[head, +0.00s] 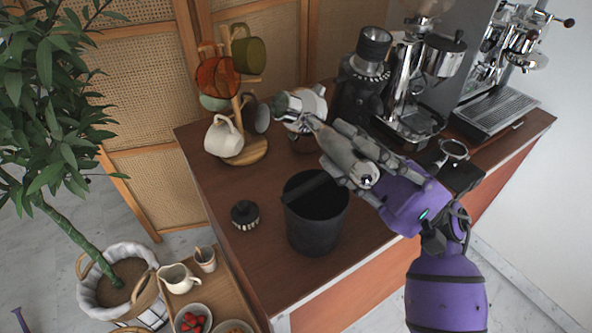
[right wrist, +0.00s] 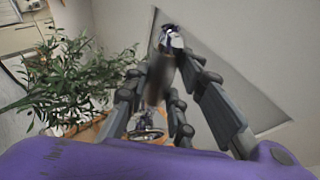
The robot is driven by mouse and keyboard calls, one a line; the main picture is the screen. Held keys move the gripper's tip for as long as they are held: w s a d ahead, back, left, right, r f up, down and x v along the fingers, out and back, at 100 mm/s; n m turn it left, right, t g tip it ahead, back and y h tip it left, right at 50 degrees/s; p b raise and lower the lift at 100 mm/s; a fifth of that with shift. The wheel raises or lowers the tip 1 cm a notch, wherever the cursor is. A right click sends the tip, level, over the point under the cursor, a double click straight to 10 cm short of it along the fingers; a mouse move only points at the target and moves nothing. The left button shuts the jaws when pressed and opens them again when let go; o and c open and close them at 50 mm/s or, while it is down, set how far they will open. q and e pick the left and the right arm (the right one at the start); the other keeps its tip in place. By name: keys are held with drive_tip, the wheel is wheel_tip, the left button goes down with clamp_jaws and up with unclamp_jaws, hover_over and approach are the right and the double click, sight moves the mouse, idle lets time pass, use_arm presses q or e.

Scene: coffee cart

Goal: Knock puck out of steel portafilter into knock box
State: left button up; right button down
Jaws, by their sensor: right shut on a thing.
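The knock box (head: 318,232) is a black open bucket with a dark bar across its mouth, standing on the wooden counter near its front edge. My right gripper (head: 318,128) is raised above the counter, up and behind the knock box in the head view, with its fingers pointing left. It is shut on the steel portafilter (head: 298,104), whose shiny metal head sticks out past the fingertips. In the right wrist view the portafilter's metal head (right wrist: 172,38) and blurred dark handle show between the fingers. The puck cannot be made out. My left gripper is not in view.
A mug tree with mugs (head: 222,138) stands at the back left. A black grinder (head: 362,85) and the espresso machine (head: 497,110) stand behind and right. A small black-topped tool (head: 244,214) lies left of the knock box. A second metal ring piece (head: 454,149) rests at right.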

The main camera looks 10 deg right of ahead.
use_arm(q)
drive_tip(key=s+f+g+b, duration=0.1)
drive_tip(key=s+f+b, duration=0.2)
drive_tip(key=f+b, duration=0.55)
use_arm(e)
wheel_tip(320, 180, down, 12)
drive_tip(key=d+t, duration=0.1)
drive_tip(key=d, duration=0.1)
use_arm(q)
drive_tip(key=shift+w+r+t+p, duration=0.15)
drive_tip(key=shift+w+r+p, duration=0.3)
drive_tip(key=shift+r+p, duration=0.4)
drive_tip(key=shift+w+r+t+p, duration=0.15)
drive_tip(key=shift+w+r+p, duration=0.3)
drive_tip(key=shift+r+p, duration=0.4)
use_arm(e)
wheel_tip(320, 180, up, 7)
drive_tip(key=shift+s+a+m, duration=0.15)
drive_tip(key=shift+m, duration=0.15)
